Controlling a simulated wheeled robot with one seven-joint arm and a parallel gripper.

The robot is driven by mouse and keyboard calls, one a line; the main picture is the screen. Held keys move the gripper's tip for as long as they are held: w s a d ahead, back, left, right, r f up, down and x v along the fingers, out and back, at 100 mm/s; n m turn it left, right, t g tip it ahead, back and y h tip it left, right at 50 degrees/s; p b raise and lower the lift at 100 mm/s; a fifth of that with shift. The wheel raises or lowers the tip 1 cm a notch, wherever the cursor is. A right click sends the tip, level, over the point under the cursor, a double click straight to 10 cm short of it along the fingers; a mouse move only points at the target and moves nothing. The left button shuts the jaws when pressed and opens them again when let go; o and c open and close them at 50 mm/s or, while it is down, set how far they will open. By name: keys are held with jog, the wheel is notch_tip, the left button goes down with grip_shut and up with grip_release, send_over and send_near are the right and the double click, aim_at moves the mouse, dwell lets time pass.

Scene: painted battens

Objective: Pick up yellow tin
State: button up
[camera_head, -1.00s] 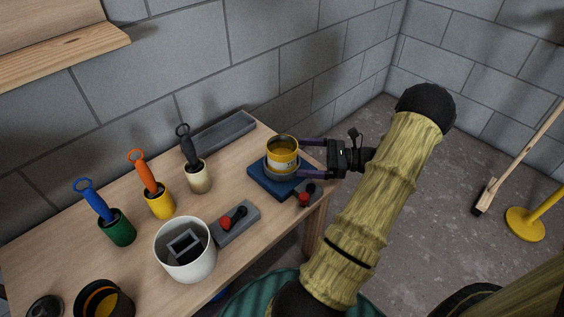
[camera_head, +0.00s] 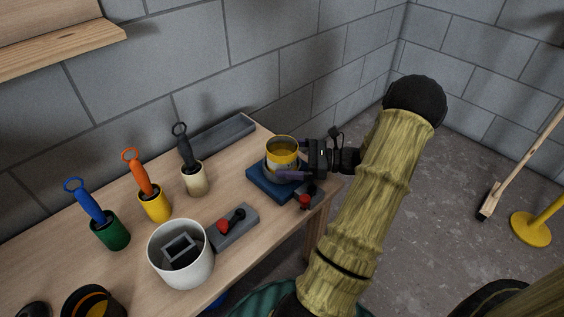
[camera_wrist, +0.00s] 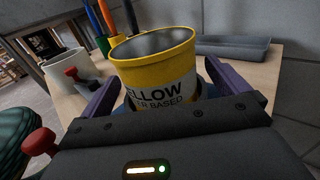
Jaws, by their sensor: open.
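The yellow tin (camera_head: 282,152) has a white label and an open top, and it stands upright on a blue base (camera_head: 262,187) at the far right end of the bench. In the wrist view the tin (camera_wrist: 158,75) is large and central, with part of the label text "YELLOW" readable. My gripper (camera_head: 290,160) is open, with its purple fingers on either side of the tin. In the wrist view one finger (camera_wrist: 104,98) shows to the left of the tin and the other (camera_wrist: 236,84) to its right. I cannot tell whether either finger touches it.
A white pot (camera_head: 181,262), a grey block with a red knob (camera_head: 238,232), and green (camera_head: 111,236), yellow (camera_head: 155,208) and cream (camera_head: 195,183) cups with handled tools stand to the left. A grey tray (camera_head: 224,136) lies behind. A second red knob (camera_head: 305,202) is close below my gripper.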

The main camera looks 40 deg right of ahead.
jog(key=shift+c, duration=0.4)
jog(key=c, duration=1.3)
jog(key=shift+r, duration=0.2)
jog(key=shift+r+p, duration=2.75)
jog(key=shift+r, duration=2.1)
